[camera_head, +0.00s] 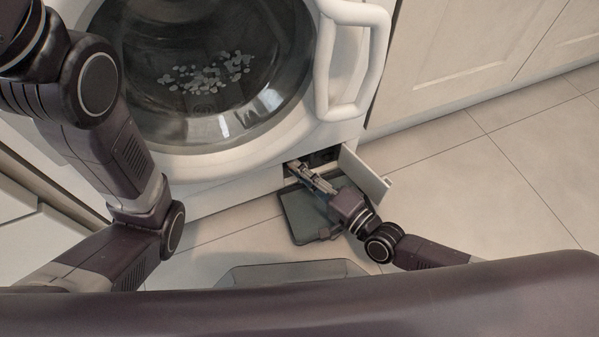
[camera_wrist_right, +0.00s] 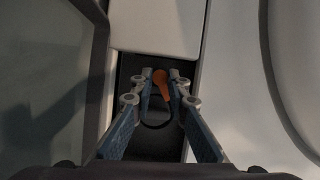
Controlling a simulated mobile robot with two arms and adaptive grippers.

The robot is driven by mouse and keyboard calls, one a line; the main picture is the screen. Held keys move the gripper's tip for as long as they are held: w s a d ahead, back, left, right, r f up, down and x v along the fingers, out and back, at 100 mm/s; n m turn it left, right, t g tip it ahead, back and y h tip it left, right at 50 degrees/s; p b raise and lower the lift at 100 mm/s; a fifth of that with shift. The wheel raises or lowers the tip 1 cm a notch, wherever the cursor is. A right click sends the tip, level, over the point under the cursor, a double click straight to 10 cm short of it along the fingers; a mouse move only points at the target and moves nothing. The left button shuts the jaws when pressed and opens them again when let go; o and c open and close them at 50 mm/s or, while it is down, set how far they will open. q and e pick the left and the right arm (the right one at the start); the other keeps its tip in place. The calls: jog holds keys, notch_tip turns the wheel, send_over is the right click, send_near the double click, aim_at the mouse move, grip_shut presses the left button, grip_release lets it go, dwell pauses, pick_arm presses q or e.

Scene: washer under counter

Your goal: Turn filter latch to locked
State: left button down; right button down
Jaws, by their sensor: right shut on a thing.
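The filter latch (camera_wrist_right: 162,84) is a small orange lever in a dark recess, seen in the right wrist view, with its lower end slanting slightly right. My right gripper (camera_wrist_right: 160,80) is shut on the latch, with a fingertip on each side of it. In the head view the right gripper (camera_head: 298,168) reaches into the filter opening (camera_head: 322,156) low on the washer (camera_head: 225,185); the latch is hidden there. Of my left arm only links show, and its gripper is out of view.
A white flap (camera_head: 364,176) stands open right of the opening. A flat grey-green tray (camera_head: 291,212) lies on the floor below my right gripper. The round door (camera_head: 205,70) with its white handle (camera_head: 373,62) is above. Tiled floor (camera_head: 480,190) is clear to the right.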

jog(key=shift+f+m, duration=0.1)
jog(key=shift+m, duration=0.2)
jog(key=c, duration=2.2)
grip_release()
jog(key=shift+o, duration=0.2)
jog(key=v, duration=0.7)
jog(key=shift+s+d, duration=0.25)
